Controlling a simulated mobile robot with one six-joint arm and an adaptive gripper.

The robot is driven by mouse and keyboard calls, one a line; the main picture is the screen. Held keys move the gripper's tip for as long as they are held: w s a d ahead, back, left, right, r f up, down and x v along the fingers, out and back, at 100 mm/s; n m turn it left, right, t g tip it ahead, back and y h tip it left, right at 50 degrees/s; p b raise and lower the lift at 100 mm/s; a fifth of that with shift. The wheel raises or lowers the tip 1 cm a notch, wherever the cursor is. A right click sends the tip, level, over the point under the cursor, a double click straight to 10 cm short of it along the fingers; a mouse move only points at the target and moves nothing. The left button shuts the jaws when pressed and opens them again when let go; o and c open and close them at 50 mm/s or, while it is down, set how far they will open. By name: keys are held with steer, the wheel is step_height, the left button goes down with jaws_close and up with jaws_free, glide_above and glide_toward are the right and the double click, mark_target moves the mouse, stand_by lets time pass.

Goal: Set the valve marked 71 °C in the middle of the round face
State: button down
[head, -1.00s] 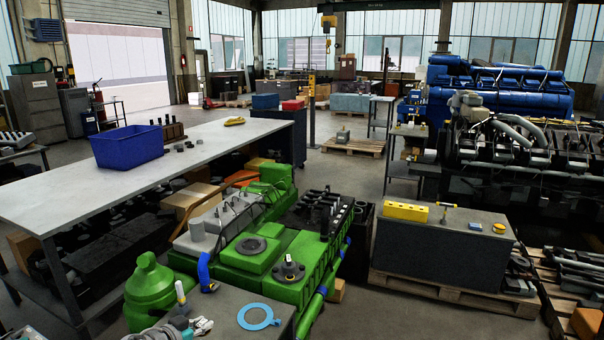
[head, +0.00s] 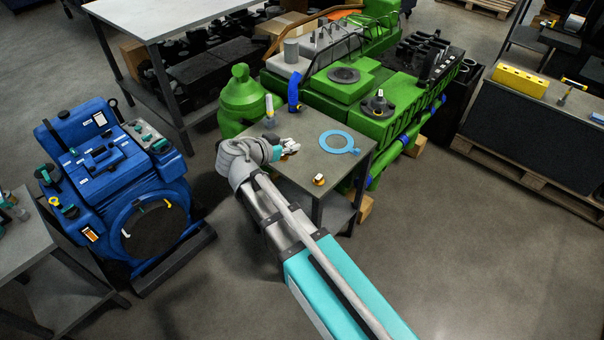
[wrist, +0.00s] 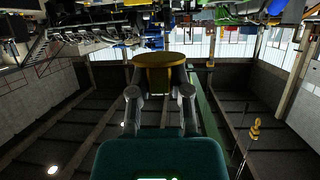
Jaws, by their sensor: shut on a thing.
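My gripper (wrist: 160,92) is shut on a brass-coloured round valve (wrist: 160,66) in the wrist view. Its marking cannot be read, so I cannot tell whether it is the 71 °C one. In the head view my gripper (head: 290,147) is over the left part of a small grey table (head: 330,165); the held valve is not clear there. A second small brass-and-white piece (head: 318,180) stands at the table's front. Two dark round faces lie on the green engine: a flat one (head: 343,75) and one with a raised hub (head: 378,104). I cannot tell which is meant.
A light-blue ring (head: 338,141) lies flat on the small table. A blue machine (head: 100,160) is at left. Open floor lies at the right.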

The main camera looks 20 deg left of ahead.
step_height(320, 180, down, 10)
steer(key=b, duration=0.8)
steer(key=shift+r, duration=0.2)
steer(key=b, duration=1)
glide_above(301, 169)
steer(key=f, duration=0.9)
steer(key=shift+s, duration=0.35)
steer(key=shift+w+f+b, duration=0.45)
steer(key=shift+f+b, duration=0.15)
steer(key=shift+f, duration=0.25)
steer(key=shift+f+b, duration=0.95)
steer(key=shift+b, duration=0.05)
steer(key=shift+f, duration=0.15)
